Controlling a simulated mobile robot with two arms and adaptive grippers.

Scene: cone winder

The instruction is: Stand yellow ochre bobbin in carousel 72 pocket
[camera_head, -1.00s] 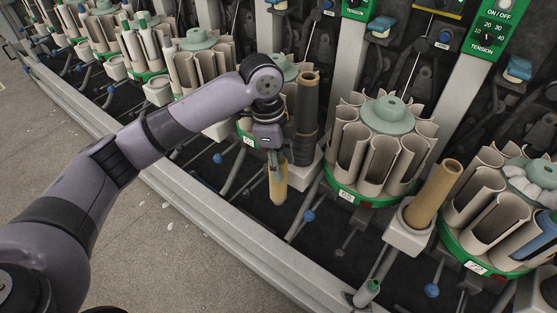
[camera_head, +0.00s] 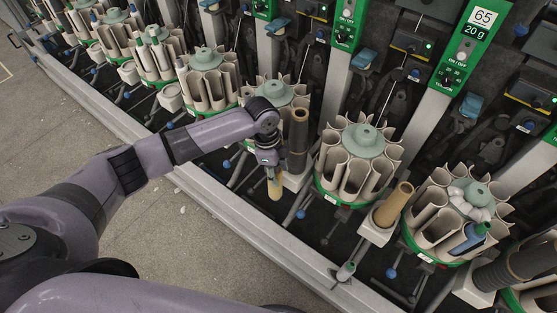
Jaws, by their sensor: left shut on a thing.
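My left gripper (camera_head: 270,172) points down and is shut on the yellow ochre bobbin (camera_head: 275,188). The bobbin hangs roughly upright in front of the machine, its upper part hidden by the fingers. Behind my forearm stands a green-based carousel (camera_head: 277,93) with cream pockets, partly covered by my wrist. Another carousel (camera_head: 361,140) is to the right, with empty-looking pockets. A third carousel (camera_head: 462,190) farther right holds a blue bobbin and white material. The carousel labels are too small to read, so I cannot tell which is 72. My right gripper is not in view.
A dark brown bobbin (camera_head: 298,135) stands on a holder just right of my left gripper. A tan cone (camera_head: 394,204) leans in a white holder (camera_head: 377,226). A grey rail (camera_head: 255,232) runs along the machine's front. The floor (camera_head: 195,225) in front is clear.

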